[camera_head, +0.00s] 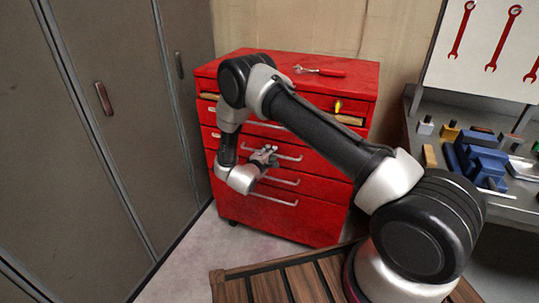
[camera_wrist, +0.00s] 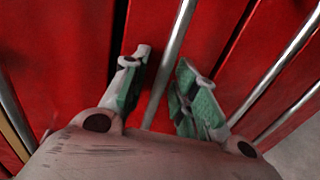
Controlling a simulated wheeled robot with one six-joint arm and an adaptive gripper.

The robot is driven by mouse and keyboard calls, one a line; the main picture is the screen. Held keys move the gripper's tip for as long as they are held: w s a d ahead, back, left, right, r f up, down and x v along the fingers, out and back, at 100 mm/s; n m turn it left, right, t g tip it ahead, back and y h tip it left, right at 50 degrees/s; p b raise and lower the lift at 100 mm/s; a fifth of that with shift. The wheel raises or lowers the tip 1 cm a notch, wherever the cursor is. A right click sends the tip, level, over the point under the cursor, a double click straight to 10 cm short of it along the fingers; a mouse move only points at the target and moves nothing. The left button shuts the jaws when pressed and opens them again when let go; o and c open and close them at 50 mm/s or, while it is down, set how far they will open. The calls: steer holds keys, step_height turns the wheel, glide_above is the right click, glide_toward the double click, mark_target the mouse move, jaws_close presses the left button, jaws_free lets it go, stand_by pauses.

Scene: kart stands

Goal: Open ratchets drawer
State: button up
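A red tool cabinet (camera_head: 300,215) stands against the wall in the head view, with several drawers and silver bar handles. No ratchets label is readable. My gripper (camera_head: 265,155) is at the cabinet front, by a middle drawer's handle (camera_head: 288,157). In the wrist view my gripper (camera_wrist: 161,62) is open, its green-grey fingers apart. A silver handle (camera_wrist: 177,38) runs between the fingers; I cannot tell whether either finger touches it. The drawer fronts around it look closed. My arm hides part of the cabinet.
A wrench with a red handle (camera_head: 322,72) lies on the cabinet top. Grey lockers (camera_head: 100,170) stand close on the left. A workbench with a blue vise (camera_head: 478,158) is at the right. A wooden slatted surface (camera_head: 290,280) lies in front. Bare floor (camera_head: 215,245) shows beside the cabinet.

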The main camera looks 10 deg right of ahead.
jaws_close()
steer(key=f+v, duration=0.2)
steer(key=v, duration=1.2)
steer(key=f+v, duration=0.3)
steer(key=v, duration=1.1)
steer(key=shift+s+a+f, duration=0.2)
steer(key=shift+s+a, duration=0.15)
steer(key=shift+s, duration=0.05)
steer(key=shift+o, duration=1.3)
jaws_free()
steer(key=v, duration=1.2)
